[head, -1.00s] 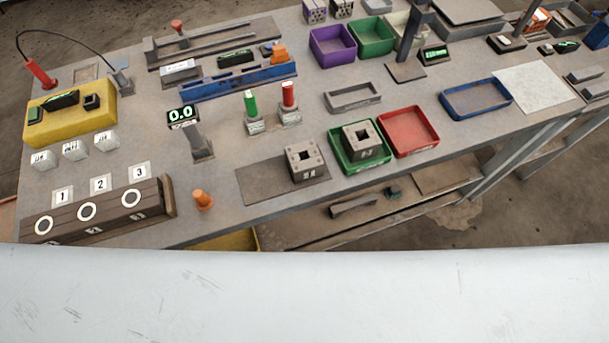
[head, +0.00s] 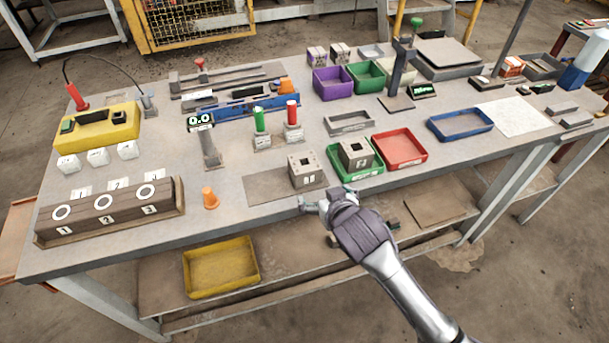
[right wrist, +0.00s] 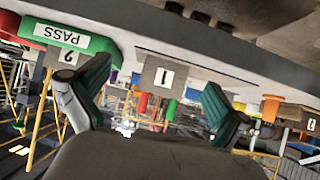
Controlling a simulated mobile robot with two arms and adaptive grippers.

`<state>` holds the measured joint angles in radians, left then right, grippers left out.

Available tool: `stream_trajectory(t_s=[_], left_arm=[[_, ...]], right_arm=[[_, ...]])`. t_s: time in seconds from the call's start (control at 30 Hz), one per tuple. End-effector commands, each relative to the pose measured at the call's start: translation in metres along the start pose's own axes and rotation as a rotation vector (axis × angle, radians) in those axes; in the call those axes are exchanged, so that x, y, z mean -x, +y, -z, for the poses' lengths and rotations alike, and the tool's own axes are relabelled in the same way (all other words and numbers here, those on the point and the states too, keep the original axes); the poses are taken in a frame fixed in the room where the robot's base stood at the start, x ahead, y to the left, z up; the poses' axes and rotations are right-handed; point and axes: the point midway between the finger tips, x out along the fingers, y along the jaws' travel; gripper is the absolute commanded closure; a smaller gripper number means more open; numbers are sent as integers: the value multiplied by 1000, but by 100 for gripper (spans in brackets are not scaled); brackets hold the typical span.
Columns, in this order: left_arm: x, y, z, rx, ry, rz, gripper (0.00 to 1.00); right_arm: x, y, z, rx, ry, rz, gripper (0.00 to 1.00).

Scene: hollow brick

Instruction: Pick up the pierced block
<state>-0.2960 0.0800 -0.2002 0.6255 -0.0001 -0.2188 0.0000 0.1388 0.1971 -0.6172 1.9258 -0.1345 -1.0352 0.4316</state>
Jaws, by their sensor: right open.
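A grey block with a square hole in its top (head: 306,172) stands on a dark mat (head: 262,188) near the table's front edge. It also shows in the right wrist view (right wrist: 160,78), upside down, marked 1, framed between my fingers. A second similar pierced block (head: 356,154) stands in a green tray (head: 371,171); it shows in the right wrist view (right wrist: 66,58) beside a PASS label. My right gripper (head: 325,197) is open and empty, just in front of the first block at the table edge. My left gripper is not in view.
A red tray (head: 399,161) stands right of the green one. An orange cone (head: 210,198) and a brown numbered box (head: 110,213) lie to the left. Green and red cylinders stand behind the mat. A yellow bin (head: 220,268) is on the lower shelf.

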Motion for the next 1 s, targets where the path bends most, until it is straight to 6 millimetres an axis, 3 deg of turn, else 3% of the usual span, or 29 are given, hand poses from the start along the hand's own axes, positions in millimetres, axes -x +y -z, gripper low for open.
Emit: stream_trajectory(t_s=[0.13, 0.3, 0.7, 1.0], left_arm=[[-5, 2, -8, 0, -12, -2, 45], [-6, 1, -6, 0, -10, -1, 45], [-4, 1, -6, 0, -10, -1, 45], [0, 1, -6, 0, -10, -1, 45]], right_arm=[[22, -13, 37, 0, 76, 18, 0], [32, -20, 56, -2, 114, 27, 0], [-38, -22, 64, -3, 113, 28, 0], [-59, -19, 68, -3, 114, 26, 0]])
